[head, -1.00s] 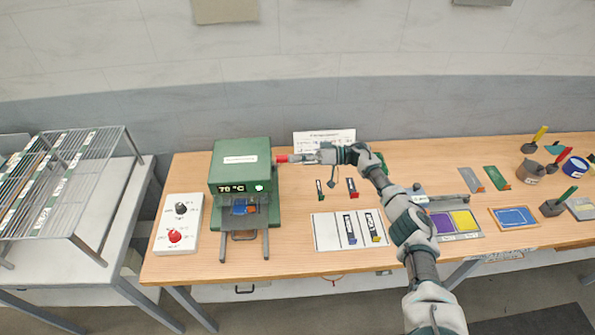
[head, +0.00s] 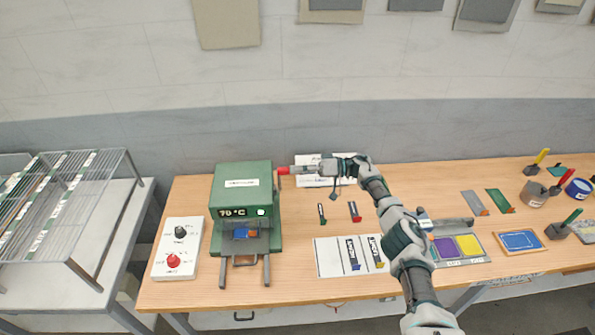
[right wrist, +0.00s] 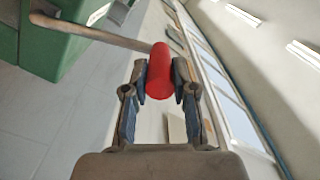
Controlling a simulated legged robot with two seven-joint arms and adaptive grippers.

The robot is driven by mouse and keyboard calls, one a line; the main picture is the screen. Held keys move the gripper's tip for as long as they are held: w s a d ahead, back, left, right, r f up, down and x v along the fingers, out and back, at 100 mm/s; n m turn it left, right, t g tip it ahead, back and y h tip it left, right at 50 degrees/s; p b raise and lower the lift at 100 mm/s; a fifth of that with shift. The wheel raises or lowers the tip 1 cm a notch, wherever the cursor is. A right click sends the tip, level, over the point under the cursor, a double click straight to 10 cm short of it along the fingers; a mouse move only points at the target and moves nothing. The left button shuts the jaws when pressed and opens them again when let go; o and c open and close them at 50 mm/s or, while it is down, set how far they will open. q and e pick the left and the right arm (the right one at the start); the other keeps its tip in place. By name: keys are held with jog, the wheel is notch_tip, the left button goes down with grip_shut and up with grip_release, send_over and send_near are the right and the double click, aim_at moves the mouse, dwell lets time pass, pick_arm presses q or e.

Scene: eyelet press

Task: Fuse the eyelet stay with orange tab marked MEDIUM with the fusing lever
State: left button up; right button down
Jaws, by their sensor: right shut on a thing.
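The green fusing press (head: 240,185) stands left of centre on the wooden table, its display reading 70 °C. A blue piece with a small orange part (head: 252,234) lies in its front opening; I cannot read any marking on it. The fusing lever's red handle (head: 283,171) is at the press's right side; in the right wrist view the handle (right wrist: 160,72) sits between my fingers at the end of a grey rod. My right gripper (head: 292,170) is shut on this handle. My left gripper is not in view.
A white box with black and red knobs (head: 178,248) stands left of the press. A white board (head: 330,258) holds two dark stays, with two smaller pieces (head: 354,211) behind. A wire rack (head: 75,205) is far left; pots and coloured trays (head: 455,260) are right.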

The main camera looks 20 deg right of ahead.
jog(key=c, duration=0.9)
grip_release()
jog(key=shift+w, duration=0.15)
jog(key=shift+c, duration=0.2)
jog(key=shift+w+d+f, duration=0.15)
jog(key=shift+w, duration=0.05)
notch_tip(320, 180, up, 10)
jog(key=shift+w+f, duration=0.1)
